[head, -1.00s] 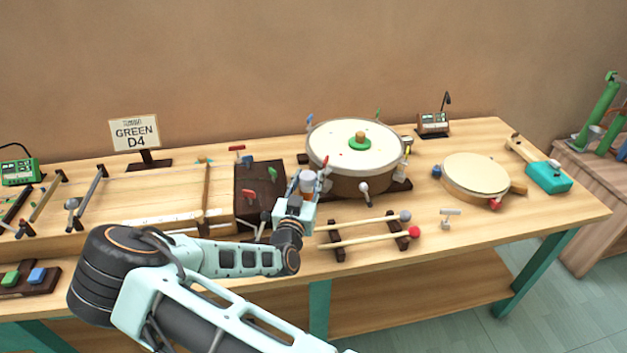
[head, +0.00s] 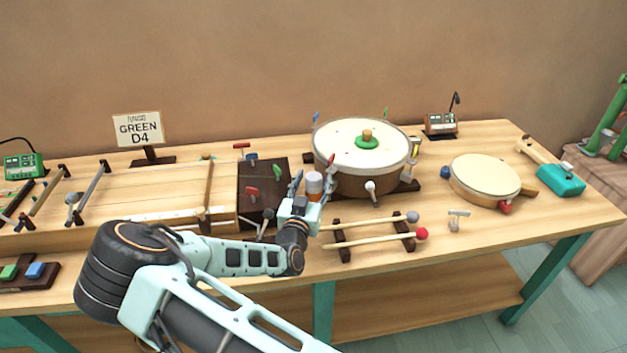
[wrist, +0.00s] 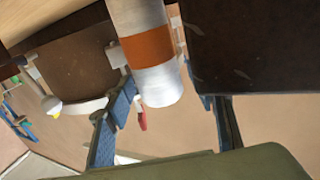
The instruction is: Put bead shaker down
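The bead shaker (head: 314,184) is a pale cylinder with an orange band. It stands between the dark box and the drum in the head view. In the wrist view the shaker (wrist: 150,50) shows large at the top, its pale end toward the camera. My gripper (head: 312,188) is around it with its fingers spread. In the wrist view my gripper (wrist: 170,115) has one blue finger near the shaker's left side and the other clearly apart on the right. The shaker's base is hidden in the head view.
A dark box (head: 262,182) with levers is close on the left, and the large round drum (head: 345,139) is close behind right. Two mallets (head: 370,219) lie on a rack in front right. A tambourine-like drum (head: 485,176) sits farther right.

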